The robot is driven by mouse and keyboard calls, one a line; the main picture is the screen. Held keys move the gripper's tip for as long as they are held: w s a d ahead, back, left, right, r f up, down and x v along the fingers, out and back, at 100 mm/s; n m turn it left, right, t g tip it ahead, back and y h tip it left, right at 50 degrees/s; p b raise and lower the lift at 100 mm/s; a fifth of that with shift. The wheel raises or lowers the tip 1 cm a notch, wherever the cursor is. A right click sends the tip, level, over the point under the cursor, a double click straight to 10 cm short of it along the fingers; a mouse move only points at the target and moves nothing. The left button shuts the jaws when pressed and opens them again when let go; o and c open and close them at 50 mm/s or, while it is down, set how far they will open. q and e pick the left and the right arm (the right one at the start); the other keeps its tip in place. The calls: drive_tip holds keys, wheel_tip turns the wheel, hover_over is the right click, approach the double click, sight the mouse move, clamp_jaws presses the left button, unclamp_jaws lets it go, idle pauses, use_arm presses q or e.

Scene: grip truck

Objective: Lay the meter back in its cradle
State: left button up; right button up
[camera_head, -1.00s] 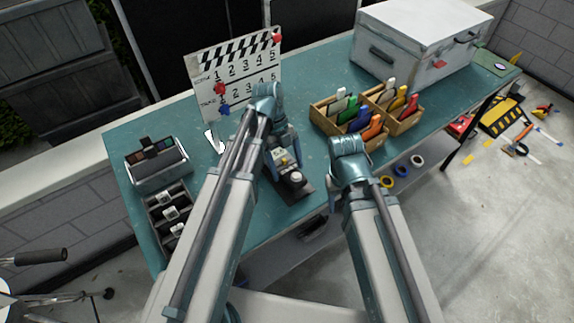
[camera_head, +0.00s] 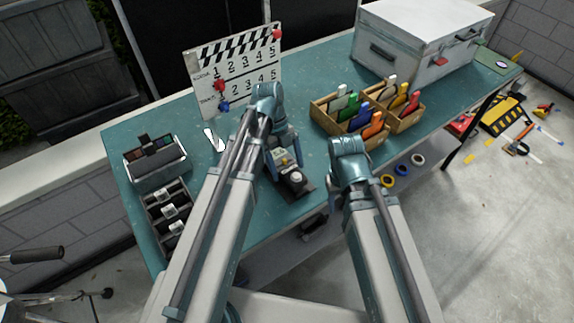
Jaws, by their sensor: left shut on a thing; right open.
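My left gripper (camera_head: 285,155) reaches over the front middle of the teal table. It is shut on the meter (camera_head: 295,178), a small grey device with a white dome. The meter is at a dark, flat base that looks like the cradle (camera_head: 306,190). The gripper and meter cover most of this base, and I cannot tell whether the meter rests in it or is just above it. My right gripper (camera_head: 336,195) hangs by the table's front edge, right of the meter. It is open and holds nothing that I can see; its fingers are mostly hidden by the wrist.
A clapperboard (camera_head: 236,68) stands at the back left. A grey case with coloured tiles (camera_head: 158,170) and a slotted tray (camera_head: 150,205) are at the left. A wooden box (camera_head: 322,122) of coloured clips is right of centre, and a white chest (camera_head: 420,45) behind it.

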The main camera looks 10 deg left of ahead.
sight(277, 156)
use_arm(q)
drive_tip(key=shift+f, duration=0.25)
drive_tip(key=shift+f+b, duration=0.75)
drive_tip(key=shift+b, duration=0.2)
drive_tip(key=o, duration=1.6)
drive_tip(key=shift+c, duration=0.2)
drive_tip(key=shift+r, duration=0.15)
drive_tip(key=p+v, duration=1.3)
drive_tip(key=shift+r, duration=0.3)
